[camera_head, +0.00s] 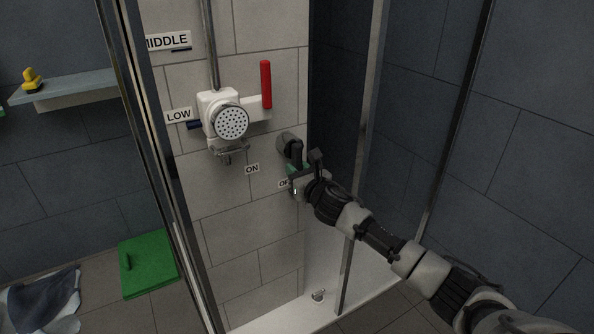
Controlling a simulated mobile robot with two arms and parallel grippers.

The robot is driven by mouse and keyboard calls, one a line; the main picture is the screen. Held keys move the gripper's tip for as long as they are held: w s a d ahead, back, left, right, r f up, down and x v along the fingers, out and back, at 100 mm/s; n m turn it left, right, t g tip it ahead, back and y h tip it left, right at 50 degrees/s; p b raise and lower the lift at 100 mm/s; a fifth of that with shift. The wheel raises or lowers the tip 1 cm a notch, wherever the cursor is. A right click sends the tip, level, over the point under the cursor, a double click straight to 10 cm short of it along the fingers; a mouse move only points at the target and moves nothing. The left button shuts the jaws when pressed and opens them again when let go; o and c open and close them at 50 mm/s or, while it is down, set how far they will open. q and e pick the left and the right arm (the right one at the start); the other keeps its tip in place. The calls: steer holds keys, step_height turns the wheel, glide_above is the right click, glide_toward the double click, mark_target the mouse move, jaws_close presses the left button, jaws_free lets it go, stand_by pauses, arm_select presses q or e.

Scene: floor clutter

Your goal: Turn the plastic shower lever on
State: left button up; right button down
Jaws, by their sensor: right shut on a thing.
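The fingers hide much of the lever's handle. The handle appears to point down, toward the "OFF" label (284,184), which the gripper partly covers. The "ON" label (252,169) is on the wall to the lower left of the lever. My left gripper is not in view.
A white shower unit with a round head (231,122) and a red handle (266,84) is left of the lever. Metal door frames (360,150) stand on both sides of the opening.

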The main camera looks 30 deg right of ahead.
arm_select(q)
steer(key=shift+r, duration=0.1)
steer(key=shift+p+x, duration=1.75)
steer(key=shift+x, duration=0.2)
arm_select(e)
steer(key=shift+s+a+r+m, duration=0.15)
steer(key=shift+a+m, duration=0.3)
steer(key=shift+m, duration=0.55)
steer(key=shift+w+a+r+m, duration=0.1)
steer(key=shift+a+m, duration=0.4)
steer(key=shift+m, duration=0.5)
steer(key=shift+s+a+r+m, duration=0.15)
steer(key=shift+a+m, duration=0.3)
steer(key=shift+m, duration=0.55)
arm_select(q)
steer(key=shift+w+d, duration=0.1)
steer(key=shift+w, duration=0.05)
arm_select(e)
steer(key=shift+w, duration=0.1)
steer(key=c, duration=0.9)
jaws_free()
